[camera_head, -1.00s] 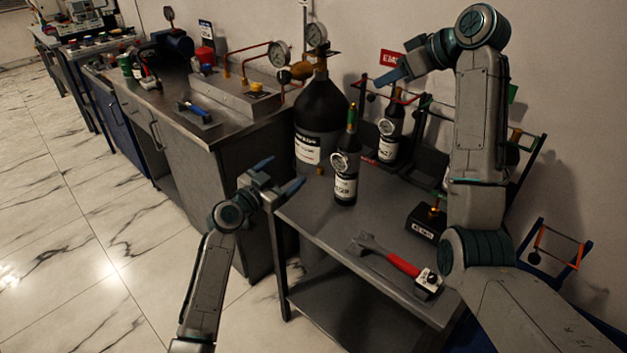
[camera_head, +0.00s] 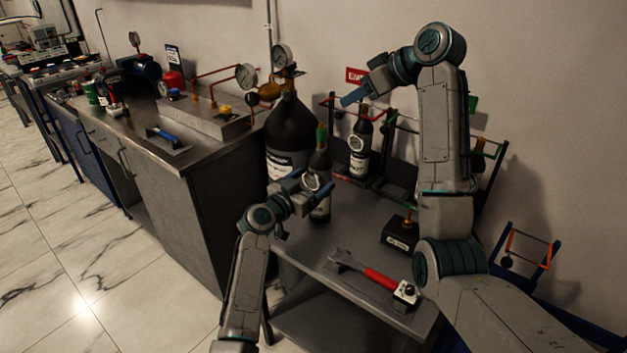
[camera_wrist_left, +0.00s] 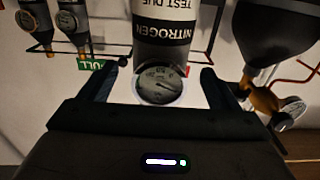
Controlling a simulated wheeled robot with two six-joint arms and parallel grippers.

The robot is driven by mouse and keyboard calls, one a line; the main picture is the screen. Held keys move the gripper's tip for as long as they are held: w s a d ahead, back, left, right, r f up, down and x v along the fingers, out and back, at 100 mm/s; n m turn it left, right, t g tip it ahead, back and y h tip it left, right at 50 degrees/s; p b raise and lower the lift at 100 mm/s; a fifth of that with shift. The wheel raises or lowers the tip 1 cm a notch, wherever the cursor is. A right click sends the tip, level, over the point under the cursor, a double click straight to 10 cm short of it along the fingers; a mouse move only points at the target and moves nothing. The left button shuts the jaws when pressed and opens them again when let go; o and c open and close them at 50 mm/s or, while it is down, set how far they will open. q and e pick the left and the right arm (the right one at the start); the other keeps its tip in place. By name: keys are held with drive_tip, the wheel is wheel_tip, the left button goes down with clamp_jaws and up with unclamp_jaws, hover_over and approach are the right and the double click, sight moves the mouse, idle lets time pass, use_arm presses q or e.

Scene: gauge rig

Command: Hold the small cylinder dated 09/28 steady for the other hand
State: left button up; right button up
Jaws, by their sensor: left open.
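A small black cylinder (camera_head: 320,161) with a gauge and green top stands upright near the shelf's front left. My left gripper (camera_head: 311,181) is at its upper body, open. In the left wrist view, the open fingers (camera_wrist_left: 161,74) lie on either side of the cylinder's gauge (camera_wrist_left: 160,86), with gaps showing. Its nitrogen label (camera_wrist_left: 165,22) reads "TEST DUE", upside down; the date is out of view there and hidden by my gripper in the head view. A second small cylinder (camera_head: 360,150) stands behind. My right gripper (camera_head: 352,97) is raised above it, holding nothing visible; its jaw gap cannot be made out.
A large black cylinder (camera_head: 289,127) stands just left of the small one. A red-handled wrench (camera_head: 367,271) lies at the shelf's front, and a dark block (camera_head: 401,235) with a brass fitting sits behind it. Wire racks (camera_head: 398,140) line the wall. Bare shelf (camera_head: 347,225) lies between.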

use_arm(q)
drive_tip(key=shift+x, duration=0.8)
drive_tip(key=c, duration=1.6)
drive_tip(key=o, duration=0.9)
drive_tip(key=shift+c, duration=0.2)
drive_tip(key=c, duration=0.5)
